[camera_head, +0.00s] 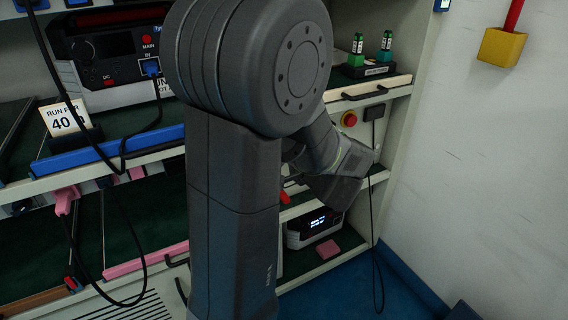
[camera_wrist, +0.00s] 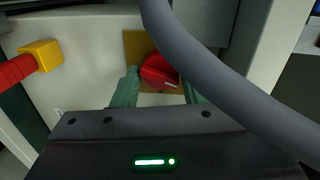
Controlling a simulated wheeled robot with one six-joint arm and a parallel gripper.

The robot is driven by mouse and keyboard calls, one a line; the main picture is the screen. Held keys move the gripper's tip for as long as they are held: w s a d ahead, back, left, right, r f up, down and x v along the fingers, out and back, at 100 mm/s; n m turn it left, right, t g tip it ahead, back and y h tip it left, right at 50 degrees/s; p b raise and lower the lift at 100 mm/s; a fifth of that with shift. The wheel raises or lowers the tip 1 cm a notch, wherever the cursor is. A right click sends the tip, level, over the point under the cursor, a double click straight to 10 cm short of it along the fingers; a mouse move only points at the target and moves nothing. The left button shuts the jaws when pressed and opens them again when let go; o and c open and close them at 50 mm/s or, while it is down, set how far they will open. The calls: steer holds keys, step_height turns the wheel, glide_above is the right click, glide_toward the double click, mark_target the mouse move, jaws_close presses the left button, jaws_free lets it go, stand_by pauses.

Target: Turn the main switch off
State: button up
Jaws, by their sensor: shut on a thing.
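The main switch is a red rotary knob (camera_wrist: 160,72) on a yellow plate (camera_wrist: 137,46), seen in the wrist view at the upper middle. A pale line marks the knob's face. My gripper (camera_wrist: 160,88) has its two green fingers on either side of the knob and is shut on it. A thick grey cable crosses in front of the right side of the plate. In the head view my arm covers the gripper and the switch, so neither shows clearly there.
A red emergency button (camera_head: 349,119) sits on the rack's frame near my wrist. Black cables hang at the rack's front. A yellow block with a red bar (camera_head: 502,47) is on the right wall. A "RUN FOR 40" card (camera_head: 62,118) stands at left.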

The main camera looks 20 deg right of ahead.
steer(key=n+b, duration=0.3)
steer(key=b, duration=0.4)
steer(key=shift+n+h, duration=0.3)
steer(key=shift+r, duration=0.15)
steer(key=o, duration=0.9)
steer(key=shift+o, duration=0.2)
steer(key=shift+s, duration=0.1)
steer(key=s+d+r+p, duration=0.1)
steer(key=s+p, duration=0.2)
steer(key=s, duration=1)
steer(key=shift+s, duration=0.25)
steer(key=shift+w, duration=0.1)
